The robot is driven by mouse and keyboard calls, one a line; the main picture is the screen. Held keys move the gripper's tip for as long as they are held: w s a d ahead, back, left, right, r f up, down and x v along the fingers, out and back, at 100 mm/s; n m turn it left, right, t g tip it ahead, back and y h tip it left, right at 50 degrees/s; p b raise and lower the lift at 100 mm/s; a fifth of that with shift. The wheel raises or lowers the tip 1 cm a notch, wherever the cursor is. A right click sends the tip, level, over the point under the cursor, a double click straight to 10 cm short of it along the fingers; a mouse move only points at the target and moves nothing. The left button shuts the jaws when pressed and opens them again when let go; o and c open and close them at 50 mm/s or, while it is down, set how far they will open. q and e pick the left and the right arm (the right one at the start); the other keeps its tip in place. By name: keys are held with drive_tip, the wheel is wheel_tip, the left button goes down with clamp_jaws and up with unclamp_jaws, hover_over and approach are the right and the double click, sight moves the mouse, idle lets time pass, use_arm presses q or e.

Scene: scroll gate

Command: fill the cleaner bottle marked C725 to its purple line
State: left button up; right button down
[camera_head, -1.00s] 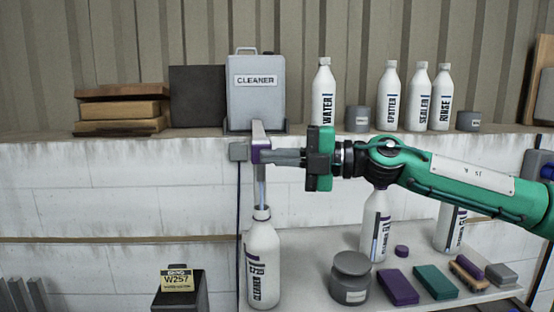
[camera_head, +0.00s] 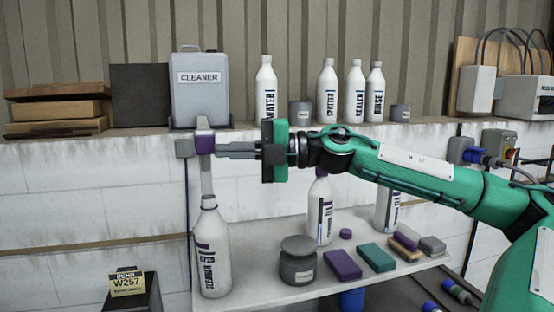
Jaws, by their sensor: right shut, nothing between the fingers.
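The cleaner bottle (camera_head: 218,265) stands upright and uncapped at the table's left end, its C725 label partly turned away. A purple mark shows on its upper body; I cannot tell the liquid level. The grey CLEANER container (camera_head: 200,95) sits on the ledge above. Below it is a tap with a purple block (camera_head: 205,143) and a pale bar (camera_head: 206,178) hanging towards the bottle's mouth. No liquid stream can be made out. My right gripper (camera_head: 222,150) is shut and empty just right of the tap; contact is unclear. My left gripper is not in view.
The table (camera_head: 265,262) holds a grey jar (camera_head: 298,262), a purple block (camera_head: 342,264), a teal block (camera_head: 376,257), brushes and two more bottles (camera_head: 319,215) (camera_head: 387,208). The ledge bears white bottles (camera_head: 327,95). A W257 sign (camera_head: 128,283) stands at lower left.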

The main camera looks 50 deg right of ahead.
use_arm(q)
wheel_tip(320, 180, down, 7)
drive_tip(key=b, duration=0.6)
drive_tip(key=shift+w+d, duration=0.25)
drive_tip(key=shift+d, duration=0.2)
use_arm(e)
drive_tip(key=v, duration=0.8)
drive_tip(key=shift+s+a+r, duration=0.2)
drive_tip(key=shift+s+r, duration=0.05)
drive_tip(key=shift+s, duration=0.15)
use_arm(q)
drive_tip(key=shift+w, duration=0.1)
